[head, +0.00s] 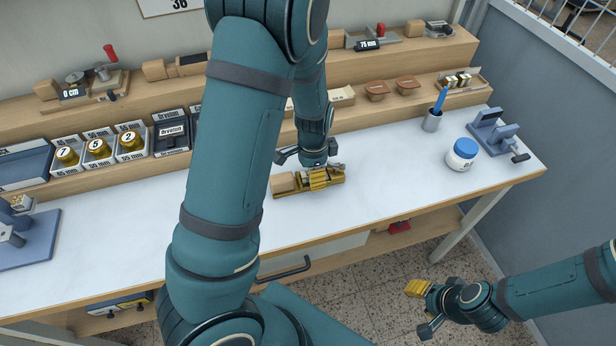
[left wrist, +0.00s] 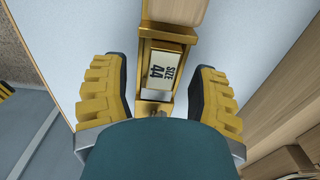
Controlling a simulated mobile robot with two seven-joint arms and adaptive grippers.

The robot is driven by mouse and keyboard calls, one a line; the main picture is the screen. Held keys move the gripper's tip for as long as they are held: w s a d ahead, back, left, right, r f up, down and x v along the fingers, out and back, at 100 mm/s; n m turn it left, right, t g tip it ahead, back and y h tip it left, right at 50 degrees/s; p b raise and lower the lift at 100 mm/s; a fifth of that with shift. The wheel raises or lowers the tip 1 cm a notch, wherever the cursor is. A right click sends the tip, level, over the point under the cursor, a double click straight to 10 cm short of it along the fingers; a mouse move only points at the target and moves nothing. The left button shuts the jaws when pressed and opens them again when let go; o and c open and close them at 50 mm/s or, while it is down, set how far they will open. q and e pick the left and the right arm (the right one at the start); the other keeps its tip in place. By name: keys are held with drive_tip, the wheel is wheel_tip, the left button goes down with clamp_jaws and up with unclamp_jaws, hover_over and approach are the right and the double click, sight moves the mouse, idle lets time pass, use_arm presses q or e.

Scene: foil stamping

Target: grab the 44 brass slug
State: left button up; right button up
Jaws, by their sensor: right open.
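The 44 brass slug (left wrist: 163,63), with a pale face marked "SIZE 44", sits in a narrow brass holder (left wrist: 155,105) with a wooden handle (left wrist: 178,12). In the head view the holder lies on the white bench top, its handle (head: 284,182) pointing left; the slug is hidden there. My left gripper (head: 319,181) is over the holder. In the left wrist view its yellow ridged fingers (left wrist: 160,82) are spread on either side of the slug, with gaps on both sides. My right gripper (head: 421,309) is open and empty, in front of the bench at the lower right.
A blue-lidded jar (head: 463,155), a cup with a blue tool (head: 432,121) and a blue-grey clamp (head: 494,134) stand at the bench's right. Trays of numbered brass pieces (head: 98,148) line the left shelf. Clear bench top (head: 400,185) lies right of the holder.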

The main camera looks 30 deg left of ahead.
use_arm(q)
clamp_jaws()
drive_tip(key=shift+r, duration=0.1)
